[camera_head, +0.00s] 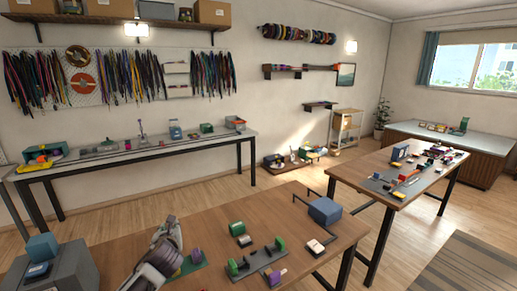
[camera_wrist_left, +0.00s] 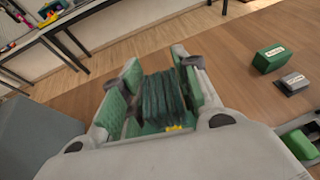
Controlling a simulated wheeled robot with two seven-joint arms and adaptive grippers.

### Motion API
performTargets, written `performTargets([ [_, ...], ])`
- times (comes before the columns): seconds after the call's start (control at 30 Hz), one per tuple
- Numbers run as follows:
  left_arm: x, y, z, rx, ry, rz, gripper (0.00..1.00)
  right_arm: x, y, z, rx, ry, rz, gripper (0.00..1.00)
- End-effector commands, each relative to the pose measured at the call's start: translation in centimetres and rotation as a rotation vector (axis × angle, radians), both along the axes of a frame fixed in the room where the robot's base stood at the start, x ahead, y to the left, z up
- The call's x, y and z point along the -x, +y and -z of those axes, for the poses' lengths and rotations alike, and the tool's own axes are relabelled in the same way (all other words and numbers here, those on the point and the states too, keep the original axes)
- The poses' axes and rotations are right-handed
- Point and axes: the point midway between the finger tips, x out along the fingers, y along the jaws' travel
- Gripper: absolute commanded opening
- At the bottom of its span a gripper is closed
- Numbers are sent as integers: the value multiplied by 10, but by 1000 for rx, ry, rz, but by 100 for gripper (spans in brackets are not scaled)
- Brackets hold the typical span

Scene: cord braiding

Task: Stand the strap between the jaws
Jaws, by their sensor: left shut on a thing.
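My left gripper (camera_head: 172,238) is over the near wooden table in the head view. In the left wrist view its green-padded fingers (camera_wrist_left: 155,95) are closed around a dark green, ridged bundle (camera_wrist_left: 164,97), which looks like the strap. A small yellow patch shows below the bundle. To the right of the gripper, a grey base with green upright blocks (camera_head: 256,262) lies on the table and looks like the jaws. A part of it shows at the lower right of the wrist view (camera_wrist_left: 300,144). The held piece is apart from it. My right gripper is not in view.
A green block (camera_head: 237,229) and a blue box (camera_head: 324,211) stand farther back on the table. A purple spool (camera_head: 196,256) is beside the gripper. A grey box (camera_head: 62,275) is at the left. The back middle of the table is clear.

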Motion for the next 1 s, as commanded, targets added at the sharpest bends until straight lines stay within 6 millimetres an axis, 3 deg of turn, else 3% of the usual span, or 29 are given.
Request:
performTargets([
  [0.2,23,-42,-14,-3,0,126,7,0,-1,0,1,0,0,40],
  [0.43,62,-80,-1,-2,5,246,7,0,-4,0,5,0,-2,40],
  [0.7,101,-100,31,-1,7,317,7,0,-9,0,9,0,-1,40],
  [1.0,135,-104,72,-1,6,357,7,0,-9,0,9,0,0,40],
])
